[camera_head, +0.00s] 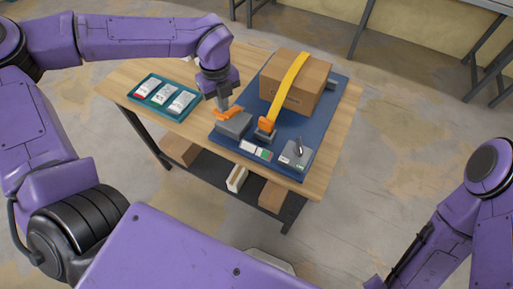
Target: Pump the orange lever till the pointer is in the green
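An orange lever (229,113) shows at the left edge of the blue board, beside a grey block (234,126). My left gripper (223,103) points down at the lever from above. Its fingertips are at or very near the lever, and I cannot tell whether they touch or grip it. A small gauge strip (256,150) with white, red and green parts lies in front of the block. Its pointer is too small to read. My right arm is at the lower right, with its gripper out of view.
A cardboard box (310,98) under a yellow strap (286,88) stands on the blue board (335,100). The strap ends at an orange piece (266,125). A grey plate with a dark handle (297,153) is at the front right. A teal tray (150,102) holds several packets on the left.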

